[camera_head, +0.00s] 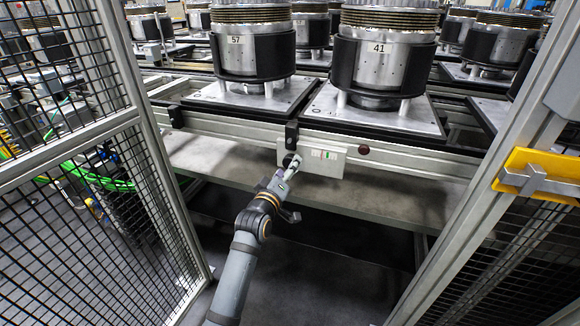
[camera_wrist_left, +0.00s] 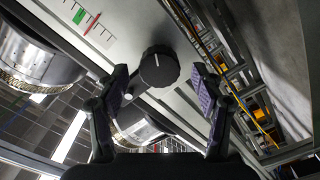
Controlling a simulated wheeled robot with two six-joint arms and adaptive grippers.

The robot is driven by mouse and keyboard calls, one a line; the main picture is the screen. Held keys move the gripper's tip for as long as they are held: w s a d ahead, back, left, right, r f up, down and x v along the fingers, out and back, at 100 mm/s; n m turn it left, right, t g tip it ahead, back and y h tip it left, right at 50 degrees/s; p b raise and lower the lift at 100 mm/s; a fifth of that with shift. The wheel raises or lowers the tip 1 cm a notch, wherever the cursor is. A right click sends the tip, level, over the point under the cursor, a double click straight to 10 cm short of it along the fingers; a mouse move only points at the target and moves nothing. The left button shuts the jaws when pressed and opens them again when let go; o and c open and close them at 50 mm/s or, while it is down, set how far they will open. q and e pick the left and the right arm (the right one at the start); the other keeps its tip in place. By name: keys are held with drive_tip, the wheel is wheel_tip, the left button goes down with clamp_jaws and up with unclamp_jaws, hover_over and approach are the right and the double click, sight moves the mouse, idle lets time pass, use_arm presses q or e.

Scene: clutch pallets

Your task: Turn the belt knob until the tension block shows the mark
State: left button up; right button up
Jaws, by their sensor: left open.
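The belt knob (camera_wrist_left: 158,67) is black and round with a white pointer line on its face. It sits on a pale panel (camera_head: 327,168) fixed below the conveyor rail. My left gripper (camera_wrist_left: 161,78) is open, with one finger on each side of the knob and a visible gap to it in the wrist view. In the head view the left gripper (camera_head: 287,172) is at the panel's left end, covering part of the knob. The tension scale (camera_wrist_left: 84,17) is a white strip with a green patch and a separate red line beside it. My right gripper is out of view.
Metal clutch drums marked 57 (camera_head: 237,55) and 41 (camera_head: 380,60) stand on pallets above the panel. Mesh fence panels flank the opening, with a yellow plate (camera_head: 540,178) on the right post. A grey shelf (camera_head: 400,195) runs under the rail.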

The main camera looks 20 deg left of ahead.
use_arm(q)
drive_tip(key=shift+w, duration=1.3)
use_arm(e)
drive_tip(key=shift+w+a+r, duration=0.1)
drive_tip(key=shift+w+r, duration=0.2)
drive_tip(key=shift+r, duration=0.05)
use_arm(q)
drive_tip(key=shift+c, duration=0.2)
drive_tip(key=c, duration=1.1)
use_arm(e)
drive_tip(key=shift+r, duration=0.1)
